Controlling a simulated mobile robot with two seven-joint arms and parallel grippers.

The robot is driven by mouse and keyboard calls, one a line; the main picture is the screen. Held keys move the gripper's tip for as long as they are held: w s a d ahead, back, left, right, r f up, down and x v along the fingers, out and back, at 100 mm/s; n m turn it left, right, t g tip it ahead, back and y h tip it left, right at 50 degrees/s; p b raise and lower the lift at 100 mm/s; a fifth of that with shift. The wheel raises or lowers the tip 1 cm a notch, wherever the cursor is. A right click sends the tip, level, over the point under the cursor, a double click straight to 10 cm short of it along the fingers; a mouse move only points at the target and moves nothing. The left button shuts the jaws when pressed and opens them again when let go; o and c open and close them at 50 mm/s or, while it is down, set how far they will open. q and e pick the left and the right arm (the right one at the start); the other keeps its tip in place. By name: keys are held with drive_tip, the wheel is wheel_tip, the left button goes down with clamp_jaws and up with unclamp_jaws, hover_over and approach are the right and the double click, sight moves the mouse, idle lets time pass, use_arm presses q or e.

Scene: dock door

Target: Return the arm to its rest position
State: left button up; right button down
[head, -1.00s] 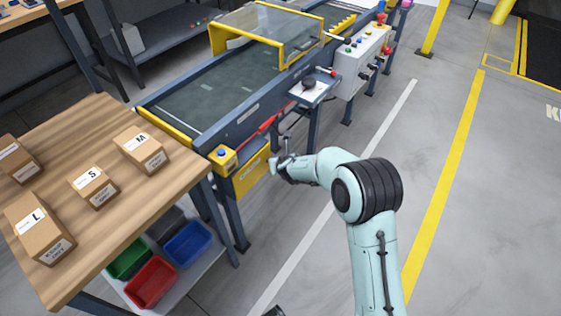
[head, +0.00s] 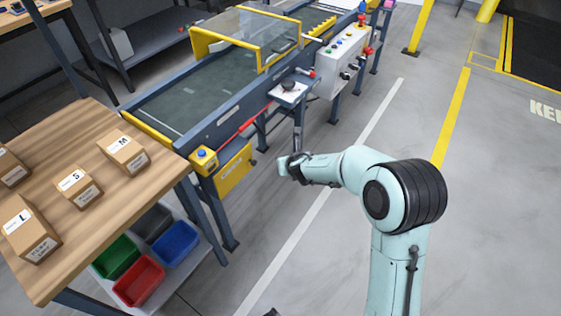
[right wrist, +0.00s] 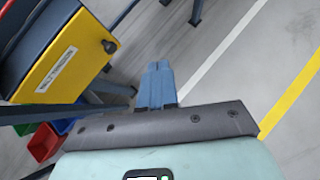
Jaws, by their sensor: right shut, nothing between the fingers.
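My right arm (head: 400,195) comes up from the bottom right of the head view. It bends at a dark-banded elbow, and its forearm reaches left to the wrist near the conveyor's front side. In the right wrist view my right gripper (right wrist: 158,70) points away over the grey floor. Its fingers are together with nothing between them. It hangs in free air, with the yellow box (right wrist: 65,52) of the conveyor to its left. In the head view the fingertips are hard to make out. My left gripper is not in view.
A wooden table (head: 60,235) with several cartons stands at the left, with coloured bins (head: 138,280) below. The conveyor (head: 215,140) with a control box (head: 342,65) runs behind the wrist. Open floor (head: 490,220) lies to the right.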

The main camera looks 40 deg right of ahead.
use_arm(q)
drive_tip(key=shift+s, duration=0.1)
use_arm(e)
drive_tip(key=shift+s+r, duration=0.25)
